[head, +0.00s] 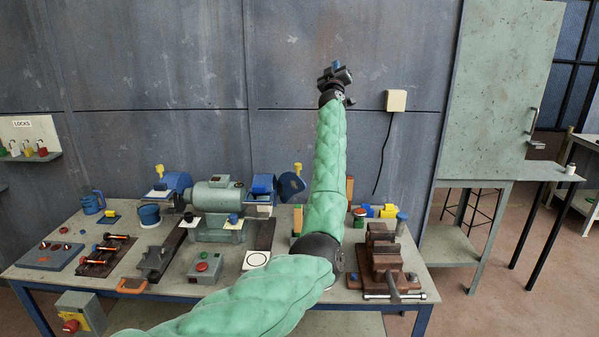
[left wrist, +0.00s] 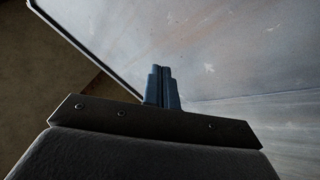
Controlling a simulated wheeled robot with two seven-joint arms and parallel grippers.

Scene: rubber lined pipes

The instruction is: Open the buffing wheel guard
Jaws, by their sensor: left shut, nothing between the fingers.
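A green bench grinder-type machine (head: 217,196) stands on the workbench, with blue guards at its two ends. The left blue guard (head: 179,182) has a yellow knob (head: 159,170) beside it. At the right end are a blue guard (head: 263,184) and a rounded blue piece (head: 290,187) with a yellow knob (head: 297,168). I cannot tell which end carries the buffing wheel. My left gripper (head: 335,67) is raised high above the bench, right of the machine and far from both guards. Its fingers are together and empty in the left wrist view (left wrist: 160,87). My right gripper is out of view.
A brown vise (head: 384,258) stands at the bench's right. A control box with a red button (head: 205,267) lies in front of the machine. Tools and a blue mug (head: 93,202) fill the left side. A grey cabinet (head: 491,90) stands right.

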